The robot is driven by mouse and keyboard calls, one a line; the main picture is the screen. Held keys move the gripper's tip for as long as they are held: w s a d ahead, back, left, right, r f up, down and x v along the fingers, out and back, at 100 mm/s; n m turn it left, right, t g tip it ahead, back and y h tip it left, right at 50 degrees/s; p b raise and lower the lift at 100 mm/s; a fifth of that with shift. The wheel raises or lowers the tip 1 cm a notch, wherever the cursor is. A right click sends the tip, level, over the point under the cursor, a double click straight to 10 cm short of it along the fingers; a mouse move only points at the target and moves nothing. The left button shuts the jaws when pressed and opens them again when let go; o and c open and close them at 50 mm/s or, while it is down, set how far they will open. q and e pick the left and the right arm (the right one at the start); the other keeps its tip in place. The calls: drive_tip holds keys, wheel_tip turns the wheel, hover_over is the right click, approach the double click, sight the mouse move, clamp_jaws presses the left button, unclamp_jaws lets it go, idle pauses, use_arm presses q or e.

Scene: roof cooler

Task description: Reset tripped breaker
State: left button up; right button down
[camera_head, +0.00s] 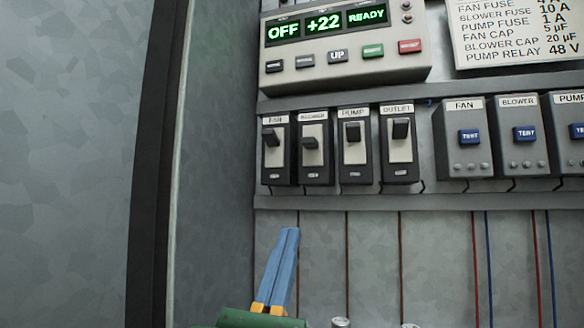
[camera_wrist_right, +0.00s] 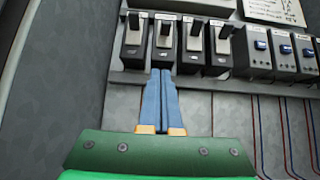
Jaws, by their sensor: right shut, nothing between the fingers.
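A row of black breakers with pale faceplates sits on the panel: FAN (camera_head: 277,160), BLOWER (camera_head: 315,168), PUMP (camera_head: 354,160) and OUTLET (camera_head: 399,155). The BLOWER lever (camera_head: 310,143) sits lower on its plate than the other levers, which are up. My right gripper (camera_head: 289,232) has blue fingers pressed together, empty, pointing up below the FAN and BLOWER breakers in the head view. In the right wrist view its fingertips (camera_wrist_right: 160,73) appear just under the BLOWER breaker (camera_wrist_right: 165,45); contact cannot be told. My left gripper is not in view.
A control unit (camera_head: 343,72) above reads OFF, +22, READY. Relay boxes with blue TEST buttons (camera_head: 470,136) stand to the right. A rail (camera_head: 420,201) and thin wires run below the breakers. A grey cabinet wall (camera_head: 215,120) rises at the left.

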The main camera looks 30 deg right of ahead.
drive_tip(key=s, duration=0.2)
drive_tip(key=p, duration=0.8)
approach(311, 147)
drive_tip(key=x, duration=0.4)
drive_tip(key=shift+w+d, duration=0.25)
drive_tip(key=shift+d, duration=0.2)
drive_tip(key=shift+w+a+r+p, duration=0.1)
drive_tip(key=shift+w+r+p, duration=0.15)
drive_tip(key=shift+r, duration=0.45)
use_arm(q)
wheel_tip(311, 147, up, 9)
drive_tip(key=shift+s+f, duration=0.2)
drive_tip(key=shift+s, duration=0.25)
use_arm(e)
drive_tip(key=shift+s, duration=0.1)
